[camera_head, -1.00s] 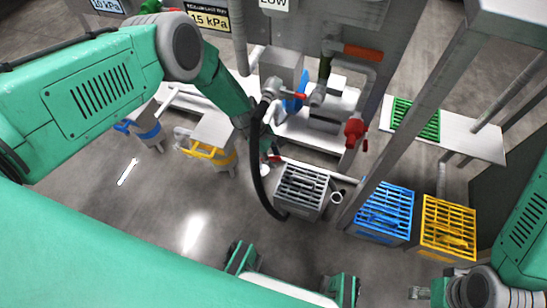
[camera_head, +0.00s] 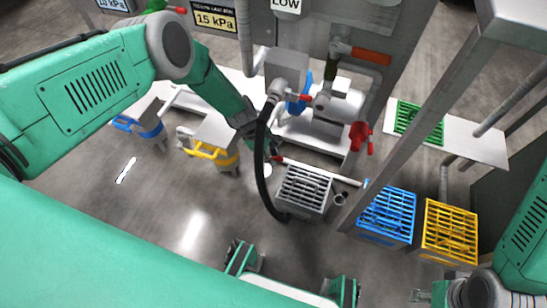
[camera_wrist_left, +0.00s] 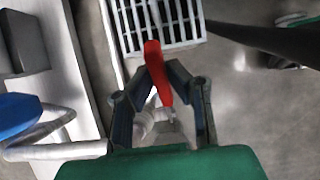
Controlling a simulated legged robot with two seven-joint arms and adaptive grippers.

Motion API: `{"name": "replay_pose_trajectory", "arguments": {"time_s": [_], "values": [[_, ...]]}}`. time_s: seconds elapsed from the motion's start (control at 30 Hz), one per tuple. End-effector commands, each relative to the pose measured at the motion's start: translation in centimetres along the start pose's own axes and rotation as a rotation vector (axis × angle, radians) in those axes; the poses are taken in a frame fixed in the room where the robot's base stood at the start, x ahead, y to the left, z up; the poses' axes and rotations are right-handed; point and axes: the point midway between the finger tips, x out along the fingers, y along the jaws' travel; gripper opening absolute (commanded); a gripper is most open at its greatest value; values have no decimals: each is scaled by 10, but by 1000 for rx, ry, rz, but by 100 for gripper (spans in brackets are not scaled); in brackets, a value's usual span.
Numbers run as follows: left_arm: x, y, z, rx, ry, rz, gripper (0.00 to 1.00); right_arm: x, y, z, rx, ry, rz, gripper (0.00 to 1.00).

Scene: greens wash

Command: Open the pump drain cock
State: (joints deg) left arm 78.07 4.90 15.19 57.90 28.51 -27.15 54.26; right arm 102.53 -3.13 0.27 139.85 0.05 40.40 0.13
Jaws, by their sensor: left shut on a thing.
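The pump drain cock shows as a red lever (camera_wrist_left: 156,72) on a pale metal body (camera_wrist_left: 165,128) in the left wrist view. My left gripper (camera_wrist_left: 158,85) has its two dark fingers closed on the lever from both sides. In the head view, my left gripper (camera_head: 262,142) is low beside the pump (camera_head: 336,105), partly hidden by the black hose. A bit of red (camera_head: 277,154) shows at its tip. My right gripper (camera_head: 428,293) is at the lower right, away from the pump, and too small and partly hidden to judge.
Blue (camera_head: 388,214) and yellow (camera_head: 449,230) crates stand to the right.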

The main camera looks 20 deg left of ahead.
Motion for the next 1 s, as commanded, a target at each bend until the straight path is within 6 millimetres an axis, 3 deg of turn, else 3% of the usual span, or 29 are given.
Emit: {"name": "replay_pose_trajectory", "arguments": {"time_s": [0.6, 1.0], "values": [[-32, 4, -16, 1, -425, 7, 0, 0, 0, 0, 0, 0, 0, 40], [-40, 5, -22, 3, -546, 6, 0, 0, 0, 0, 0, 0, 0, 40]]}}
